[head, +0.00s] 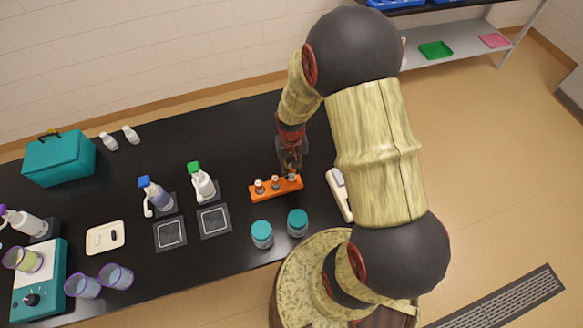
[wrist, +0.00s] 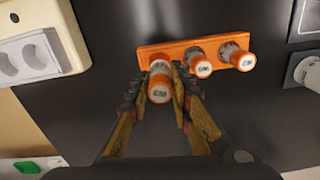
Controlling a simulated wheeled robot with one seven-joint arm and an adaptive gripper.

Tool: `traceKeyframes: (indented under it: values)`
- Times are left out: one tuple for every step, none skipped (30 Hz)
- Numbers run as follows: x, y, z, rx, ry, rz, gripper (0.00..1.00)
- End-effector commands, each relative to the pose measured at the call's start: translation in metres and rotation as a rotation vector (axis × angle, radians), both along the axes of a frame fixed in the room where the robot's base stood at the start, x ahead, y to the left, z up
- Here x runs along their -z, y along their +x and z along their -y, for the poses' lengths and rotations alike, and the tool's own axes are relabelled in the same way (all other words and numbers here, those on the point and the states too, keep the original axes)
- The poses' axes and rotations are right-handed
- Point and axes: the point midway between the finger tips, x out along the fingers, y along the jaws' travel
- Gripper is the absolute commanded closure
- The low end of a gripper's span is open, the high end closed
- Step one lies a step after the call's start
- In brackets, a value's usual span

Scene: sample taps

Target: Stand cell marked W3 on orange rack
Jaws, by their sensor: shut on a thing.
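The orange rack (head: 267,191) lies on the black bench in the head view. It also shows in the wrist view (wrist: 174,48). My gripper (head: 290,168) is at the rack's right end in the head view. In the wrist view my gripper (wrist: 164,92) is shut on an orange and grey cell (wrist: 159,84). That cell is over the rack's left end there; whether its base touches the rack is hidden. Two similar cells, a middle one (wrist: 199,62) and an end one (wrist: 236,56), stand on the rack. The label marks are too small to read surely.
A white device (head: 339,194) lies right of the rack. Two teal-lidded jars (head: 262,235) and (head: 297,223) stand in front of it. A green-capped bottle (head: 201,182) and a blue-capped bottle (head: 157,195) stand to the left. Bench behind the rack is clear.

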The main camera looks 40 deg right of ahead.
Motion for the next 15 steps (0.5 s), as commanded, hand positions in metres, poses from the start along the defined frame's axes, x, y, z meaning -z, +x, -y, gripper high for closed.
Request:
traceKeyframes:
  values:
    - [0.0078,0.0001,0.0000,0.000,0.000,0.000,0.98]
    - [0.0099,0.0001,0.0000,0.000,0.000,0.000,0.98]
    - [0.0122,0.0001,0.0000,0.000,0.000,0.000,0.98]
    - [0.0134,0.0002,0.0001,0.000,0.000,0.000,0.98]
    - [0.0143,0.0002,0.0001,0.000,0.000,0.001,0.98]
    - [0.0149,0.0002,0.0001,0.000,0.000,0.001,0.98]
    - [0.0150,0.0002,0.0001,0.000,0.000,0.001,0.98]
    - [0.0149,0.0002,0.0001,0.000,0.000,0.001,0.98]
    - [0.0146,0.0001,0.0000,0.000,0.000,0.001,0.98]
    - [0.0144,0.0002,0.0001,0.000,0.000,0.001,0.98]
    - [0.0142,0.0002,0.0001,0.000,0.000,0.001,0.98]
    - [0.0141,0.0001,0.0000,0.000,0.000,0.001,0.98]
    - [0.0141,0.0001,0.0000,0.000,0.000,0.001,0.98]
    - [0.0141,0.0001,0.0000,0.000,0.000,0.001,0.98]
    - [0.0143,0.0000,0.0000,0.000,0.000,0.000,0.98]
